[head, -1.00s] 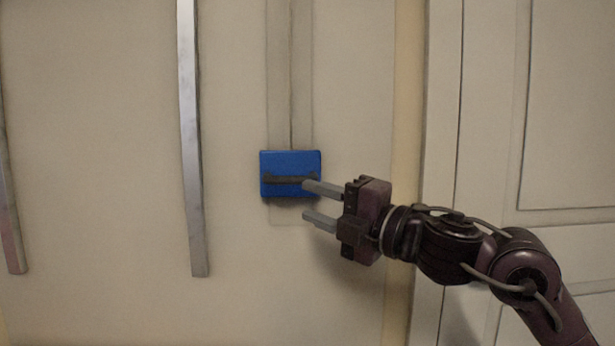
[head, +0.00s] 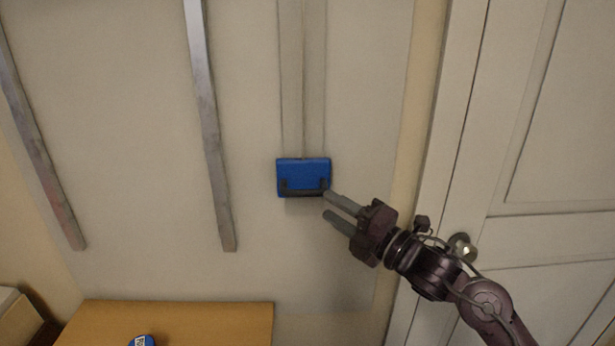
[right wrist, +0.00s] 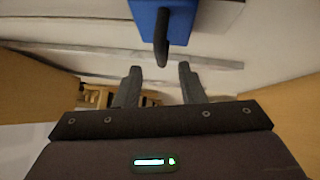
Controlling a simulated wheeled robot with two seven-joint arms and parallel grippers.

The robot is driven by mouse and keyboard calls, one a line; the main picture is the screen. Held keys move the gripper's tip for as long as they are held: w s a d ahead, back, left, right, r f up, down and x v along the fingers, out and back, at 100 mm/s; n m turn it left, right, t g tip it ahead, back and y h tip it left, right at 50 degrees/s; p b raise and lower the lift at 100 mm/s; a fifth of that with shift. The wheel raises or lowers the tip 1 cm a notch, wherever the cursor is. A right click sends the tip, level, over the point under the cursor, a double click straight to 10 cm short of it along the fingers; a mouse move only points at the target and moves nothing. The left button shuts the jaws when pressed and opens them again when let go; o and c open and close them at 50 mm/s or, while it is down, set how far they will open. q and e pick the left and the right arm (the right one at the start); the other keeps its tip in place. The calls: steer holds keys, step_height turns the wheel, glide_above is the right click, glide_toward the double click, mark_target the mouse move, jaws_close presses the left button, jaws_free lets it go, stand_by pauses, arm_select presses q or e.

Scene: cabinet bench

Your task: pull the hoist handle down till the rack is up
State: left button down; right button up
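The hoist handle is a dark bar (head: 303,193) on the front of a blue block (head: 303,170), which sits on a vertical track (head: 303,90) on the pale wall panel. My right gripper (head: 328,205) is open, just right of and slightly below the bar in the head view. In the right wrist view the dark bar (right wrist: 161,40) points in line with the gap between my open fingers (right wrist: 160,80) but looks just beyond their tips, with the blue block (right wrist: 172,18) behind it. Nothing is between the fingers. The rack cannot be made out. My left gripper is out of view.
Two metal strips (head: 208,120) run down the wall left of the track. A wooden surface (head: 190,320) with a small blue item (head: 143,341) is at lower left. A door with a knob (head: 463,247) is at right.

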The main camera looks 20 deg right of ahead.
mark_target(307, 193)
steer(key=p+x, duration=0.2)
steer(key=x, duration=0.4)
steer(key=shift+w+a+r, duration=0.1)
steer(key=shift+w, duration=0.05)
steer(key=shift+w+a+p, duration=0.25)
steer(key=shift+w+p, duration=0.1)
steer(key=shift+w, duration=0.1)
jaws_close()
